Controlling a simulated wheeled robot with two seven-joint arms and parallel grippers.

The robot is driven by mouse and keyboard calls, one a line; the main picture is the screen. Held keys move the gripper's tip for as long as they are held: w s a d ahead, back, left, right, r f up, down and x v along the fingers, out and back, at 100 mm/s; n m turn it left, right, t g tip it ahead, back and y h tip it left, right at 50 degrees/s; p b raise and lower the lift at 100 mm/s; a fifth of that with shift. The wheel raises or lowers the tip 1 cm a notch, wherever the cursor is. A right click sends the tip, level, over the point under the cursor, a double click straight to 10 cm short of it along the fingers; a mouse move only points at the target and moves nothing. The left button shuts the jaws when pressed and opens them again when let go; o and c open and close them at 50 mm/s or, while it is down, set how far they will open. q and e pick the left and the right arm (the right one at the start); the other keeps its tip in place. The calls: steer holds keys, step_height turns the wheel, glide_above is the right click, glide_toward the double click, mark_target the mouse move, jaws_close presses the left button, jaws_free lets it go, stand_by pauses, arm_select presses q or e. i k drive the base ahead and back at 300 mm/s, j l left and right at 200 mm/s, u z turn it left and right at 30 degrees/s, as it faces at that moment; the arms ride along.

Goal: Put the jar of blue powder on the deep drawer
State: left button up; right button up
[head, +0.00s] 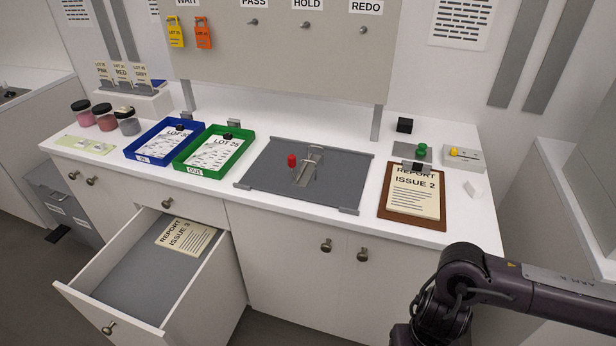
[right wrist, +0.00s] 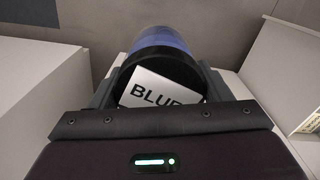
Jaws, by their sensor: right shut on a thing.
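In the right wrist view my right gripper (right wrist: 158,95) is shut on the jar of blue powder (right wrist: 165,48). The jar has a clear blue body, a black lid and a white label reading BLUE. The lid faces the camera, and the jar's far end is hidden. The head view shows only part of my right arm at the bottom right; neither the jar nor the gripper shows there. A drawer (head: 135,280) stands pulled open at the lower left of the head view. It has a grey floor and a REPORT ISSUE 3 sheet (head: 188,236) at its back. My left gripper is not in view.
The white counter holds several powder jars (head: 105,117) at left, a blue tray (head: 133,152), a green tray (head: 180,165), a grey plate with a red knob (head: 262,180) and a brown clipboard (head: 440,222). White panels flank the jar in the right wrist view.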

mark_target(151, 285)
steer(key=k+j, duration=0.1)
steer(key=j, duration=1.6)
steer(key=k+j+z, duration=0.1)
steer(key=j, duration=0.75)
steer(key=i+j, duration=0.4)
steer(key=j, duration=0.15)
steer(key=i+j, duration=0.45)
steer(key=j+z, duration=0.05)
steer(key=j, duration=0.05)
